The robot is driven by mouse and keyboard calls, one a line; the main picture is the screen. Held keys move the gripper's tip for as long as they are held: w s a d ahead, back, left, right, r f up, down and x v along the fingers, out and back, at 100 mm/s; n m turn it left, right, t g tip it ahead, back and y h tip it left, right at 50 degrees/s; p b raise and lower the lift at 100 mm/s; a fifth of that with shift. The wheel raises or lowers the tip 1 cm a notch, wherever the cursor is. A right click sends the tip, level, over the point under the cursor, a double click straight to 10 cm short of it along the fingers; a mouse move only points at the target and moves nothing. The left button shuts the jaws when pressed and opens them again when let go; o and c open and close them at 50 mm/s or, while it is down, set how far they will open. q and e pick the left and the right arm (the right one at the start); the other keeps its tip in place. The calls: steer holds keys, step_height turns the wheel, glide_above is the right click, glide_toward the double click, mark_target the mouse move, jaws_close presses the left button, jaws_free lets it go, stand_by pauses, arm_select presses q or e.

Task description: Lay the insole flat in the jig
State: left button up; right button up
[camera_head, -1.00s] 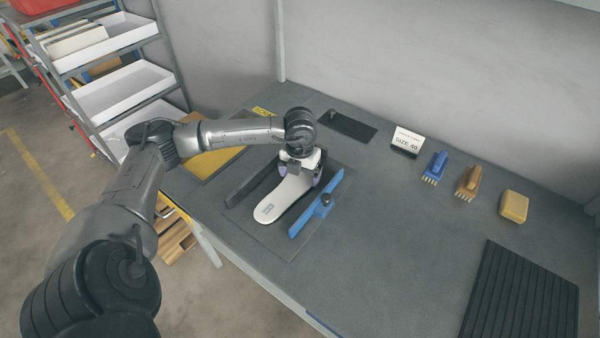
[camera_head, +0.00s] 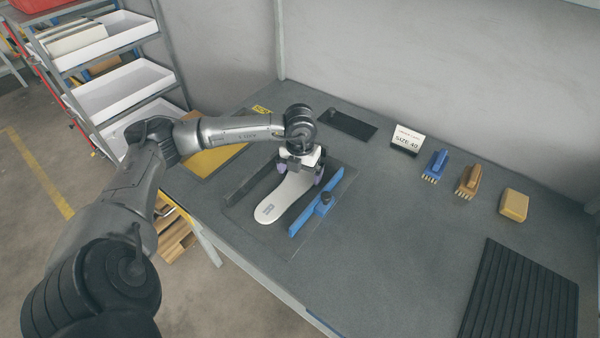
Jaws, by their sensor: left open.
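The white insole (camera_head: 284,199) lies in the jig, between the black rail (camera_head: 249,184) and the blue rail (camera_head: 318,203) on the jig's dark base plate (camera_head: 262,227). Its printed end points toward the table's front edge. It looks flat, though its far end is hidden under my gripper. My left gripper (camera_head: 299,176) is open just above that far end, with its purple fingertips to either side of the insole. I cannot tell whether the fingertips touch it. My right gripper is not in view.
A yellow board (camera_head: 212,160) lies left of the jig. Behind and right are a dark flat panel (camera_head: 347,124), a "SIZE 40" sign (camera_head: 407,141), a blue brush (camera_head: 435,166), a brown brush (camera_head: 469,181) and a yellow block (camera_head: 514,205). A black ribbed mat (camera_head: 520,300) lies front right.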

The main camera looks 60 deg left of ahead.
arm_select(q)
step_height(320, 180, up, 12)
steer(key=p, duration=0.3)
steer(key=shift+r, duration=0.25)
